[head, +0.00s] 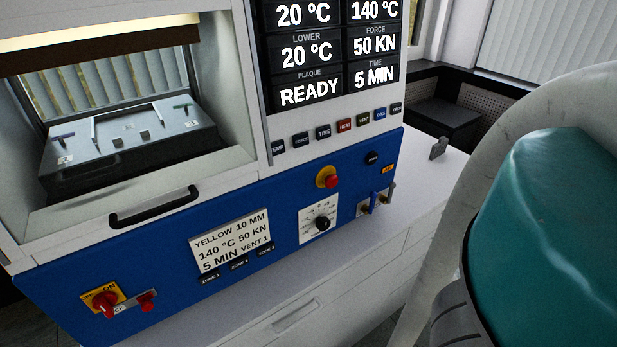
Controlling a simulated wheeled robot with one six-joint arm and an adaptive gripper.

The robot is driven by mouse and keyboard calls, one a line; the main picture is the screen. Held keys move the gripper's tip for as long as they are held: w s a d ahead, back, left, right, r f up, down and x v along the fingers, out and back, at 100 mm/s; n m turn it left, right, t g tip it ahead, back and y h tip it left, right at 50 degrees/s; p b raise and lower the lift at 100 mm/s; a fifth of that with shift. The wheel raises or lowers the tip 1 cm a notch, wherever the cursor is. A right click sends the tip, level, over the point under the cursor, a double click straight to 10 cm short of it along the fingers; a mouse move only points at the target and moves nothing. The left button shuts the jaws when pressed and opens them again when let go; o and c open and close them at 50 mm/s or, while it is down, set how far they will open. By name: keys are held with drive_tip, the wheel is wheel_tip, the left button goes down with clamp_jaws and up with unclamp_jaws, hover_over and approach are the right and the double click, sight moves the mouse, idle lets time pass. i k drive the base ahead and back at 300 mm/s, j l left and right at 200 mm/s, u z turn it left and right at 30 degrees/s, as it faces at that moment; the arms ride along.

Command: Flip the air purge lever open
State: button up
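A small valve with a blue lever (375,199) sits at the right end of the press's blue front panel (180,240). The lever appears to stand roughly upright, with metal fittings on both sides. A small orange label (387,169) is above it, its text too small to read. I cannot tell from this view whether the valve is open or closed. My gripper is not in view; only teal and grey links of my arm fill the right side, apart from the lever in the picture.
A red emergency button (327,178) and a dial (322,223) are left of the lever. A red rotary switch (104,302) is at the far left. A black door handle (153,207) sticks out. A white counter (425,185) with a small grey bracket (438,148) lies to the right.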

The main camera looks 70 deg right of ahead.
sight(392, 184)
drive_tip(key=z, duration=1.95)
drive_tip(key=k+l+u, duration=0.1)
drive_tip(key=k, duration=0.25)
drive_tip(key=k+l, duration=0.2)
drive_tip(key=k+l+u, duration=0.05)
drive_tip(key=k, duration=0.05)
